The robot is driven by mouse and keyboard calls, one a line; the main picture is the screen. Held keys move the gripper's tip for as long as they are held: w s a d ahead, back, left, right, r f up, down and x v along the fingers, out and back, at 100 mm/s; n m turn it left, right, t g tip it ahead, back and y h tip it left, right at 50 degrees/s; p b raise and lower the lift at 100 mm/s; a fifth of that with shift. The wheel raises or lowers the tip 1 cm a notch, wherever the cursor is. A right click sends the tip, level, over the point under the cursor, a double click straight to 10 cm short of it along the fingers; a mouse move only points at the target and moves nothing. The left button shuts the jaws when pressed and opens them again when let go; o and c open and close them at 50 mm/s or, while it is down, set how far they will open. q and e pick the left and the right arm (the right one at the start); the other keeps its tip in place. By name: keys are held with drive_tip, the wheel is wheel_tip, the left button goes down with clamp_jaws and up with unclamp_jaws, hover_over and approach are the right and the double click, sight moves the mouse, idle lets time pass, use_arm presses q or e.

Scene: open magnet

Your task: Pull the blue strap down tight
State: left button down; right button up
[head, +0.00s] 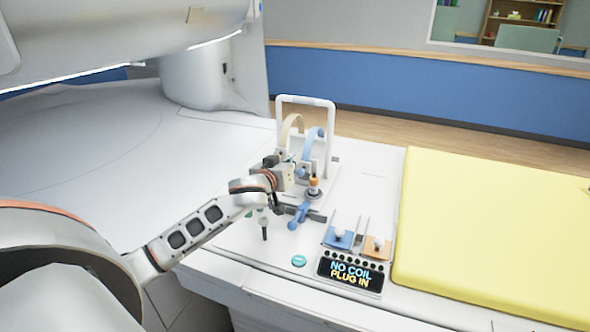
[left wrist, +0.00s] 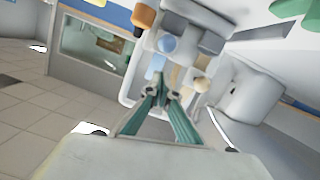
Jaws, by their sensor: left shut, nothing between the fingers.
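The blue strap (head: 314,142) arches up over the right side of a white frame on the console, beside a beige strap (head: 291,126). What looks like the blue strap also shows as a pale blue band beyond my fingers in the left wrist view (left wrist: 156,65). My left gripper (head: 289,160) is in front of the frame, low and left of the blue strap. Its green fingers (left wrist: 160,92) are shut and empty in the left wrist view. The strap's lower end is partly hidden by the gripper and small fittings. My right gripper is not in view.
A white hoop frame (head: 306,99) stands around the straps. An orange-topped knob (head: 314,182) and a blue handle (head: 297,217) are close to the gripper. A display (head: 350,275) reads "NO COIL PLUG IN". A yellow pad (head: 490,240) lies to the right.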

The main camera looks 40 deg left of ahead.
use_arm(q)
drive_tip(key=r+v, duration=0.1)
drive_tip(key=v, duration=0.9)
drive_tip(key=shift+r, duration=0.2)
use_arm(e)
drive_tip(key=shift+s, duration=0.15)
use_arm(q)
drive_tip(key=shift+a, duration=0.15)
drive_tip(key=shift+f, duration=0.1)
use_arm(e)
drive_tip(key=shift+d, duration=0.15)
